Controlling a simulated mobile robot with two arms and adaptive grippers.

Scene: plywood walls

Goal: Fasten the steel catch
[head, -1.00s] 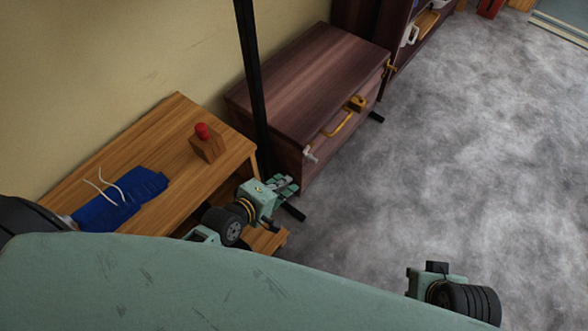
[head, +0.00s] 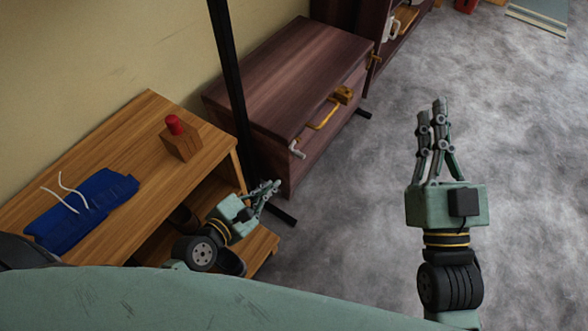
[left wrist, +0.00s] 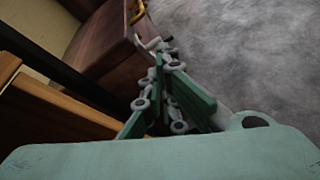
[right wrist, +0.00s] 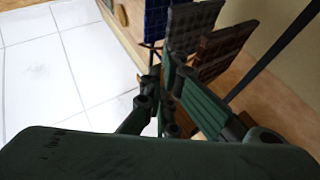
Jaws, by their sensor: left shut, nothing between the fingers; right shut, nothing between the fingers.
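The steel catch (head: 297,149) is a small silver lever on the front of a dark wooden chest (head: 290,75), at the end nearer me. It also appears in the left wrist view (left wrist: 152,43), just beyond the fingertips. My left gripper (head: 272,186) is shut and empty, below and nearer me than the catch, apart from it in the head view. Its fingers (left wrist: 162,62) partly cover the chest front in the left wrist view. My right gripper (head: 432,108) is shut and empty over the grey floor, well right of the chest. Whether the catch is engaged is too small to tell.
The chest also carries a yellow handle (head: 322,115) and a brass fitting (head: 344,96). A black post (head: 232,90) stands beside the chest. A wooden table (head: 110,150) holds a red-topped block (head: 180,140) and blue cloth (head: 80,212). The floor (head: 520,150) at right is clear.

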